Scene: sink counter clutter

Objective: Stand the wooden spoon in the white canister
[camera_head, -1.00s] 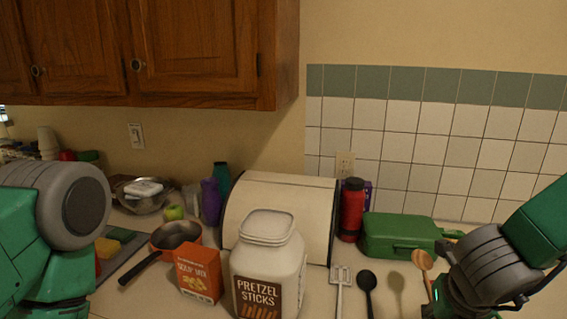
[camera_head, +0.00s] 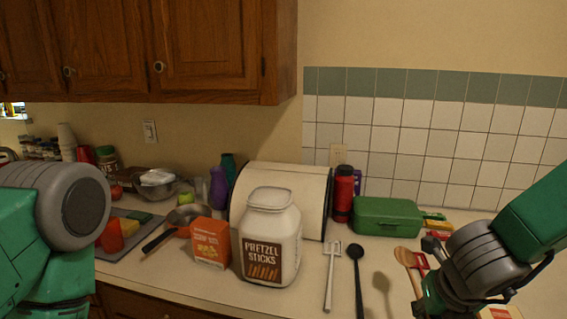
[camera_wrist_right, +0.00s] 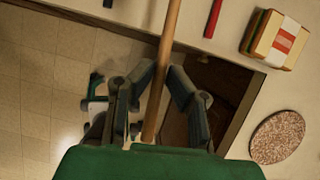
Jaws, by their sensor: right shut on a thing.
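The white canister (camera_head: 271,225) stands upright on the counter in the middle of the head view, with a PRETZEL STICKS label on its front. My right gripper (camera_head: 428,296) is at the lower right, to the right of the canister and apart from it. It is shut on the wooden spoon (camera_head: 405,258), whose bowl end shows above the fingers. In the right wrist view the spoon's handle (camera_wrist_right: 167,60) runs between the two fingers (camera_wrist_right: 155,90). My left arm shows at the left, but its gripper is out of view.
An orange soup box (camera_head: 210,243) stands left of the canister, and a cream bread box (camera_head: 315,190) is close behind. A slotted turner (camera_head: 329,285) and black ladle (camera_head: 357,280) lie to the right. A green case (camera_head: 388,216) and red bottle (camera_head: 343,193) stand behind.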

